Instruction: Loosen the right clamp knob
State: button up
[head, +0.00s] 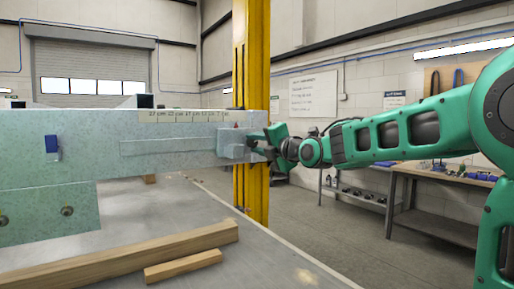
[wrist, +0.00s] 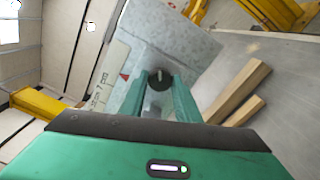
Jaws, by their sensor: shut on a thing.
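The right clamp knob (wrist: 159,80) is a dark round knob with a pale bar across its middle, in the centre of the wrist view. My gripper (wrist: 161,92) has its two green fingers on either side of the knob and is shut on it. In the head view my gripper (head: 272,146) meets the right end of the grey trailer frame beam (head: 120,145), beside a small raised block (head: 232,146). The knob is largely hidden behind the fingers there. The beam also fills the area behind the knob in the wrist view (wrist: 165,35).
A yellow post (head: 251,60) stands close behind my gripper. Wooden bars (head: 140,258) lie on the grey table (head: 260,262) below the beam. A scale strip (head: 190,116) runs along the beam's top. A workbench (head: 432,210) stands at the right.

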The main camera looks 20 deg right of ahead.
jog(key=o, duration=1)
jog(key=shift+w+f, duration=0.1)
jog(key=shift+f, duration=0.25)
jog(key=shift+o, duration=0.2)
jog(key=shift+r, duration=0.15)
jog(key=v, duration=1)
jog(key=shift+s+d, duration=0.15)
jog(key=shift+s, duration=0.25)
jog(key=s+d+f+m+g+h, duration=0.2)
jog(key=s+d+f+m+g, duration=0.15)
jog(key=s+f+m, duration=0.35)
jog(key=s+d+f+m+g+h, duration=0.25)
jog(key=d+f+m, duration=0.2)
jog(key=f, duration=0.45)
jog(key=s+d+f+m+g+h, duration=0.1)
jog(key=s+d+f+m+g, duration=0.3)
jog(key=f, duration=0.4)
jog(key=s+d+f+m+g, duration=0.1)
jog(key=s+f+m+g, duration=0.2)
jog(key=s+f+m, duration=0.2)
jog(key=s+d+f+m+g, duration=0.1)
jog(key=s+f+m+g, duration=0.3)
jog(key=s+m, duration=0.8)
jog(key=s+f, duration=0.2)
jog(key=s, duration=0.6)
jog(key=shift+d+f, duration=0.2)
jog(key=shift+d, duration=0.05)
